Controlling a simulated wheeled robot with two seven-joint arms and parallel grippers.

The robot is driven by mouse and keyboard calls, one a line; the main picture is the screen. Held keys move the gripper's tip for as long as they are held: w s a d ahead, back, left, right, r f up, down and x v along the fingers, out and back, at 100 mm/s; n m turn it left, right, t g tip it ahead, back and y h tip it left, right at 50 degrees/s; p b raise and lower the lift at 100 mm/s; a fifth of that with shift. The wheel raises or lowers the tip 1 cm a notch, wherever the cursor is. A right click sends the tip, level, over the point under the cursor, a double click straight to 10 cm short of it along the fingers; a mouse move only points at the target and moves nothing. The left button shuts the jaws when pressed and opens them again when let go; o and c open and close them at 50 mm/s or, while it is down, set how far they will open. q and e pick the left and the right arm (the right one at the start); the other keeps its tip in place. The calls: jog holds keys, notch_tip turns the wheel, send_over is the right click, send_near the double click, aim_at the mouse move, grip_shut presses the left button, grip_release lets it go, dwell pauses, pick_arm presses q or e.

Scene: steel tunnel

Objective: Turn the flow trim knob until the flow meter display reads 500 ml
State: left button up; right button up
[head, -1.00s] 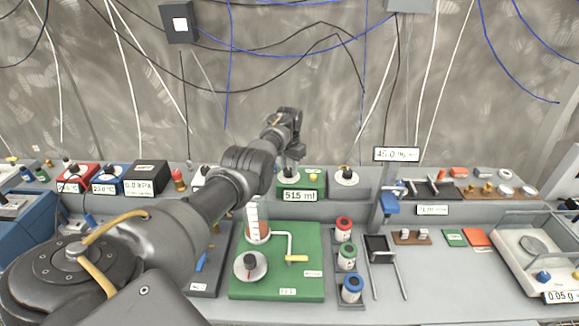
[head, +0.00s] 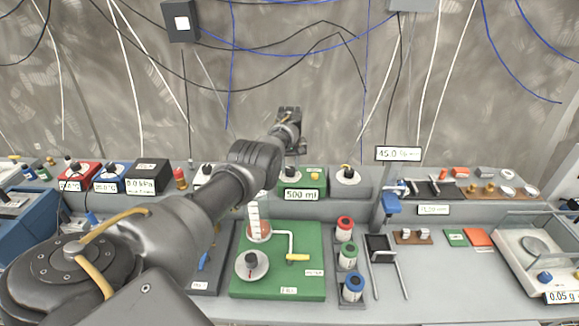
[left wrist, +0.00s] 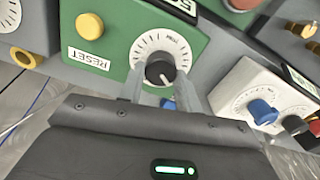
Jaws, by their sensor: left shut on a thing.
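The flow meter is a green box on the back shelf, and its display (head: 301,195) reads 500 ml in the head view. The flow trim knob (left wrist: 160,72) is a black knob on a white dial with a scale, on the green panel (left wrist: 120,30) in the left wrist view. My left gripper (left wrist: 160,92) is shut on this knob, one finger on each side of it. In the head view my left gripper (head: 291,150) reaches down over the green box and its fingertips are hard to see. My right gripper is not in view.
A yellow button (left wrist: 89,25) labelled RESET sits beside the dial. A white dial with a blue knob (left wrist: 262,112) is on the neighbouring panel. Below stand a green board (head: 305,262) with a glass cylinder, and red, green and blue capped jars (head: 349,257).

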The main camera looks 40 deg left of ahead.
aim_at(290, 168)
pick_arm(q)
jog(key=shift+s+d+f+n, duration=0.15)
jog(key=shift+s+f+n, duration=0.05)
jog(key=shift+f+n, duration=0.1)
dwell(0.4)
jog(key=o, duration=0.7)
jog(key=shift+c, duration=0.2)
jog(key=o, duration=0.3)
jog(key=shift+r, duration=0.2)
jog(key=shift+r, duration=0.15)
jog(key=shift+w+r, duration=0.1)
jog(key=shift+r, duration=0.3)
notch_tip(290, 168, up, 10)
jog(key=b, duration=0.1)
